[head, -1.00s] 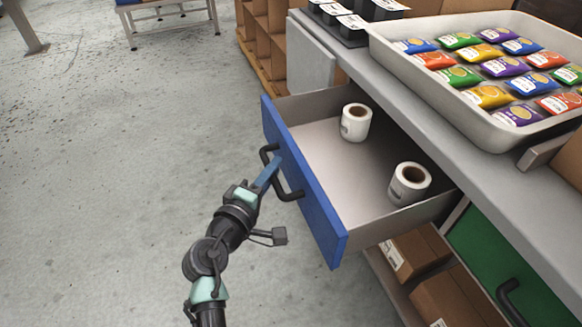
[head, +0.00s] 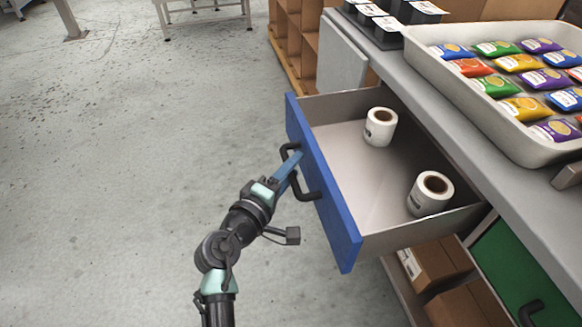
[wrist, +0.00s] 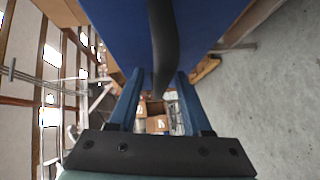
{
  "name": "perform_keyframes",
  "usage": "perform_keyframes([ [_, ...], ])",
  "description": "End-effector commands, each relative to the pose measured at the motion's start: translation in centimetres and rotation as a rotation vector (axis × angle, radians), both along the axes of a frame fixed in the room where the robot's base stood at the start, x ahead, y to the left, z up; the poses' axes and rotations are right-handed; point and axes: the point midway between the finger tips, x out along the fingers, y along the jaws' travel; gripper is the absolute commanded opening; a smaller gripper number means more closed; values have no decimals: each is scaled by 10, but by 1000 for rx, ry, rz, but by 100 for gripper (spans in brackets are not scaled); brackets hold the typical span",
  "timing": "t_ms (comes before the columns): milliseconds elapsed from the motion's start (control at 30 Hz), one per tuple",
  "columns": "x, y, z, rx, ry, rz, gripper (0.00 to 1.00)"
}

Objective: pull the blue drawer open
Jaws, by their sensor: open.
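The blue drawer (head: 325,195) stands pulled well out from the grey bench, its inside showing. Two white label rolls, one farther back (head: 380,127) and one nearer the front right (head: 430,194), stand in it. Its black bar handle (head: 300,178) is on the blue front. My gripper (head: 294,168) is at the handle's middle. In the wrist view, the open blue fingers (wrist: 158,95) lie on either side of the black handle (wrist: 163,45), with gaps visible beside it. The blue drawer front (wrist: 100,30) fills the top of that view.
A grey tray (head: 450,95) of colourful packets sits on the bench top (head: 440,120). Bare concrete floor (head: 130,170) lies open to the left.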

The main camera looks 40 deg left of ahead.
Motion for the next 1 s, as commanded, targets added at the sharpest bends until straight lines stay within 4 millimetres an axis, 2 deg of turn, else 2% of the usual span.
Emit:
perform_keyframes([
  [167,-12,-1,1,0,2,3,49],
  [267,-28,-3,4,0,3,3,49],
  [500,-82,-10,12,1,4,3,49],
  [700,-114,-15,16,0,2,2,49],
  [833,-125,-16,17,0,1,1,49],
  [1000,-128,-17,18,0,0,0,49],
])
